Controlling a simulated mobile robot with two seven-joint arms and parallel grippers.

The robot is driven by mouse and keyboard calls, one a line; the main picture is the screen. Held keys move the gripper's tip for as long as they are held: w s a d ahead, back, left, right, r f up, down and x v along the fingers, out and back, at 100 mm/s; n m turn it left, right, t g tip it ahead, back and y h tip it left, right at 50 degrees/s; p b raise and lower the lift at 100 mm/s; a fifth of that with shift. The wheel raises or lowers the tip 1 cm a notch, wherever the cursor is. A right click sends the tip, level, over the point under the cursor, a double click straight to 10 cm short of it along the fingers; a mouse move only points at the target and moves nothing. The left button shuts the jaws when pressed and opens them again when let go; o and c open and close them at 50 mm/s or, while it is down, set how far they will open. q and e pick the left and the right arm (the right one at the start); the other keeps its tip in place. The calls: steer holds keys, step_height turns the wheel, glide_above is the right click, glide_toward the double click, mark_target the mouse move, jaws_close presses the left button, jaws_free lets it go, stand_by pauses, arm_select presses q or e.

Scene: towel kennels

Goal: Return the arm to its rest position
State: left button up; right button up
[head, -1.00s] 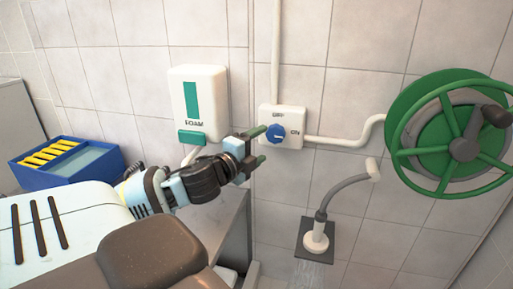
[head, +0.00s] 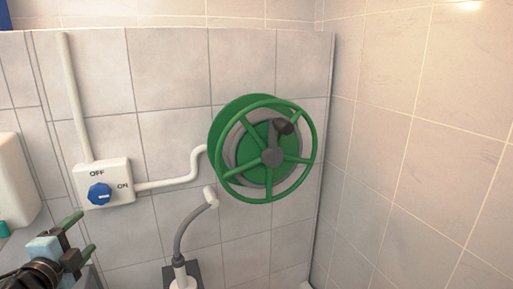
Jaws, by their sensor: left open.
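My left gripper (head: 78,236) is at the lower left of the head view. Its two green-tipped fingers are apart with nothing between them. It is below and a little left of a white switch box (head: 119,168) on the tiled wall, and does not appear to touch it. The box has a blue knob (head: 99,194) between the marks OFF, above, and ON, to the right. The knob's white mark points roughly to the right, toward ON. Most of my left arm is out of the picture. My right gripper is not in view.
A green hose reel (head: 262,150) with a dark crank handle is on the wall in the middle. A white pipe (head: 172,183) runs from the box toward it. A grey shower hose (head: 188,232) stands below. A white dispenser (head: 17,180) is cut off at the left. A tiled side wall closes the right.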

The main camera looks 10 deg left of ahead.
arm_select(q)
steer(key=s+d+f+n+g, duration=0.4)
steer(key=s+f, duration=0.3)
steer(key=f, duration=0.4)
steer(key=s+d+f+n+g, duration=0.4)
steer(key=s+f, duration=0.3)
steer(key=f, duration=0.4)
steer(key=s+d+f+n+g+h, duration=0.2)
steer(key=s+d+f+n+g, duration=0.1)
steer(key=s+d, duration=0.45)
steer(key=s+d+f+n+g+h, duration=0.1)
steer(key=s+d+f+n+g, duration=0.15)
steer(key=s+d, duration=0.45)
steer(key=w+f+t+h, duration=0.1)
steer(key=w+f+t, duration=0.1)
steer(key=f, duration=0.3)
steer(key=w+d+f+t, duration=0.1)
steer(key=w+f+t, duration=0.2)
steer(key=f, duration=0.3)
steer(key=shift+w+m+t+h, duration=0.15)
steer(key=shift+m+t+h, duration=0.25)
steer(key=shift+t, duration=0.35)
steer(key=shift+d, duration=0.1)
